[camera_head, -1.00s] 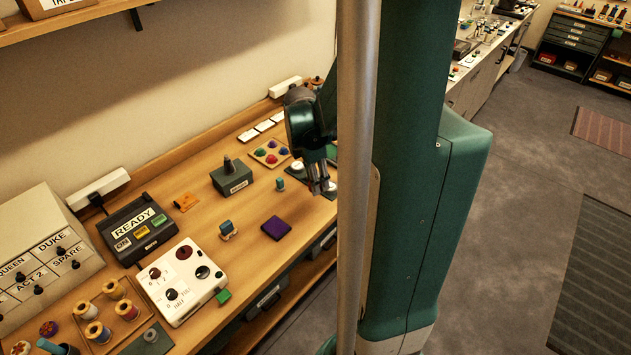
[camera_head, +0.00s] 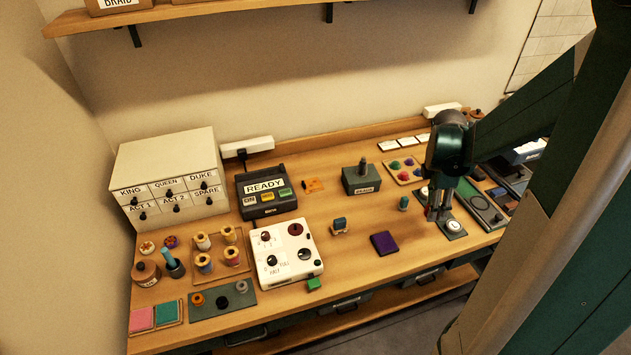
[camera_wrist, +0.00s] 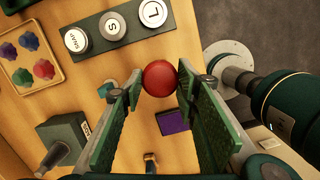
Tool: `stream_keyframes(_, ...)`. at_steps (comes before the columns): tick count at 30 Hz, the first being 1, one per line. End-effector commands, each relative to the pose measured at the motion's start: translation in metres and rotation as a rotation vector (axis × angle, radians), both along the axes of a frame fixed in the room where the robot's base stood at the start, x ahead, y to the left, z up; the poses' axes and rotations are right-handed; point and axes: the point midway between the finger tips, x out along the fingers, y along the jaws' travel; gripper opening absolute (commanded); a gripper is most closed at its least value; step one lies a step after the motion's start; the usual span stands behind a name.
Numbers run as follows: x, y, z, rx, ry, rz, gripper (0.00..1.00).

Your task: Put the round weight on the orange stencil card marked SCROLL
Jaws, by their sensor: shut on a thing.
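My gripper (camera_head: 435,213) is above a dark strip with white discs at the right of the table. It is shut on a red ball (camera_wrist: 160,78), which looks like the round weight and sits between the fingertips in the wrist view. Only a small bit of red shows there in the head view. An orange card (camera_head: 313,185) lies flat at the back of the table, between the READY box and the grey box with a knob. Its lettering is too small to read. The card is well to the left of my gripper, with no object seen on it.
The READY box (camera_head: 266,191) and grey knob box (camera_head: 362,179) flank the card. A white control panel (camera_head: 285,251), a small blue-topped block (camera_head: 340,226) and a purple square (camera_head: 384,244) stand in front. A tray of coloured pieces (camera_head: 403,168) is behind my gripper.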

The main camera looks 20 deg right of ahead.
Motion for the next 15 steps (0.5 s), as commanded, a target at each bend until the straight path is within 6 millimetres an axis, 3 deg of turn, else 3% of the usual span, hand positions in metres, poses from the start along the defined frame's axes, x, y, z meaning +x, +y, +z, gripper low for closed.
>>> stream_keyframes(15,0.126,0.060,0.007,0.001,0.000,0.229,0.13)
